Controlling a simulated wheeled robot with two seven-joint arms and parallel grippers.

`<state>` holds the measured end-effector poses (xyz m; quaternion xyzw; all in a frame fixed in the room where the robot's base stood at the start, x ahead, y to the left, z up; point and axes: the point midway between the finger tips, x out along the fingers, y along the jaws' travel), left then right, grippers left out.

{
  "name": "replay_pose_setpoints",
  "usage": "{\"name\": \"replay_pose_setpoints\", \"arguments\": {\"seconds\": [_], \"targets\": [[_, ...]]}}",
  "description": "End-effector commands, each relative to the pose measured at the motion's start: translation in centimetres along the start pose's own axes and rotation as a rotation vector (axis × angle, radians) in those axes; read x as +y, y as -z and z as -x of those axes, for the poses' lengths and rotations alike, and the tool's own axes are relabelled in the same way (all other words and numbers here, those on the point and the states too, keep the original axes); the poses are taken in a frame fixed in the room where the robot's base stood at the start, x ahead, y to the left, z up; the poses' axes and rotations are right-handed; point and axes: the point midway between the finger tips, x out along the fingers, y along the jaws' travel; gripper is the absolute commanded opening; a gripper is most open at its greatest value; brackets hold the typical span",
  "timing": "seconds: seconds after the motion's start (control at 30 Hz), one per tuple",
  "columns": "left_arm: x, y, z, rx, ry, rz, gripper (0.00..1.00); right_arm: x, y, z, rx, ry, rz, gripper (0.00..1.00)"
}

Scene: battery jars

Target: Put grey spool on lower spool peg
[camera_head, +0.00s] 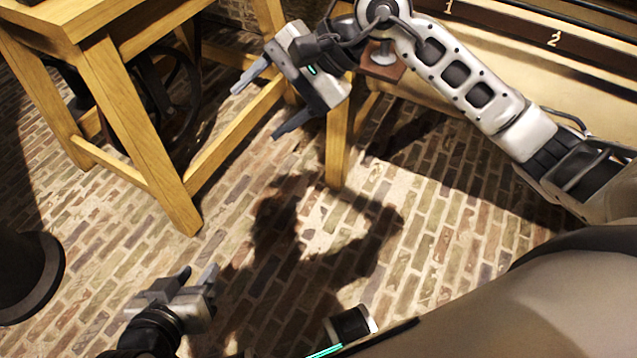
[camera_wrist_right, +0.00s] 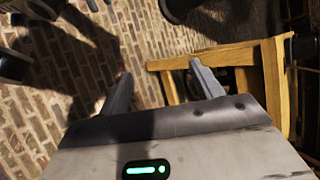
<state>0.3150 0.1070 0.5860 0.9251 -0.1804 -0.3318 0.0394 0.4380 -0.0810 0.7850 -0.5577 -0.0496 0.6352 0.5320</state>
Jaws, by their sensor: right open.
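I cannot make out a grey spool or a lower spool peg for certain in either view. A small grey metal piece (camera_head: 381,54) stands on a brown wooden block beneath my right arm; I cannot tell what it is. My right gripper (camera_head: 257,112) is open and empty beside the wooden stand. Its two spread fingers also show in the right wrist view (camera_wrist_right: 161,70), with only floor and stand beyond them. My left gripper (camera_head: 188,283) is low at the bottom left over the floor, with nothing visible in it; its finger opening is unclear.
A wooden stand (camera_head: 125,110) with thick legs and low rails fills the upper left, with a dark wheel (camera_head: 178,95) inside. A dark round base (camera_head: 30,272) stands at the left edge. A ledge numbered 1 and 2 (camera_head: 500,28) runs along the top right. Brick floor (camera_head: 330,240) lies open between.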

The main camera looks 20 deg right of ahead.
Motion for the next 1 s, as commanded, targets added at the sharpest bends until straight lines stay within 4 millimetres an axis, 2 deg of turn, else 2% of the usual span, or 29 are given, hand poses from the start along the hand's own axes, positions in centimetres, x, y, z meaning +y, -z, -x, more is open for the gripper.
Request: {"name": "replay_pose_setpoints", "arguments": {"seconds": [0.03, 0.1, 0.17, 0.2, 0.27, 0.3, 0.37, 0.4, 0.47, 0.5, 0.53, 0.6, 0.7, 0.83, 1.0], "targets": [[0.0, 0.1, 0.0, 0.001, 0.0, 0.0, 0.36, -0.5, -4.4, -1.8, -0.238, 0.127, -0.235, 0.65], [0.0, 0.1, 0.0, 0.001, 0.0, 0.0, 0.36, -2.4, -8.4, -1.5, -0.548, 0.281, -0.61, 0.65], [0.0, 0.1, 0.0, 0.001, 0.0, 0.0, 0.36, -4.0, -9.7, -0.2, -0.807, 0.384, -0.972, 0.65], [0.0, 0.1, 0.0, 0.001, 0.0, 0.0, 0.36, -4.7, -9.4, 0.8, -0.976, 0.439, -1.229, 0.65], [0.0, 0.1, 0.0, 0.001, 0.0, 0.0, 0.36, -4.8, -7.3, 2.0, -1.22, 0.505, -1.632, 0.65], [0.0, 0.1, 0.0, 0.0, 0.0, 0.0, 0.36, -4.0, -5.2, 2.4, -1.378, 0.541, -1.911, 0.65], [0.0, 0.1, 0.0, 0.0, 0.0, 0.0, 0.36, -1.4, -1.7, 1.9, -1.606, 0.582, -2.338, 0.65], [0.0, 0.1, 0.0, 0.0, 0.0, 0.0, 0.36, 1.3, 0.5, 0.9, 1.674, -0.578, 2.514, 0.65], [0.0, 0.1, 0.0, 0.0, 0.0, 0.0, 0.36, 6.0, 2.5, -1.2, 1.397, -0.454, 2.187, 0.65], [0.0, 0.1, 0.0, 0.0, 0.0, 0.0, 0.36, 9.1, 3.1, -2.6, 1.247, -0.394, 1.999, 0.65], [0.0, 0.0, 0.0, 0.0, 0.0, 0.0, 0.36, 11.2, 3.1, -3.7, 1.148, -0.358, 1.873, 0.65], [0.0, 0.0, 0.0, 0.0, 0.0, 0.0, 0.36, 15.4, 2.4, -5.8, 0.96, -0.293, 1.626, 0.65], [0.0, 0.0, 0.0, -0.001, 0.0, 0.0, 0.36, 19.5, 0.8, -7.7, 0.783, -0.241, 1.386, 0.65], [0.0, 0.0, -0.1, -0.001, -0.001, 0.0, 0.36, 21.7, -0.5, -8.8, 0.68, -0.213, 1.248, 0.65], [0.0, 0.0, -0.1, -0.001, -0.001, -0.001, 0.36, 21.9, -0.7, -8.9, 0.668, -0.21, 1.233, 0.65]]}}
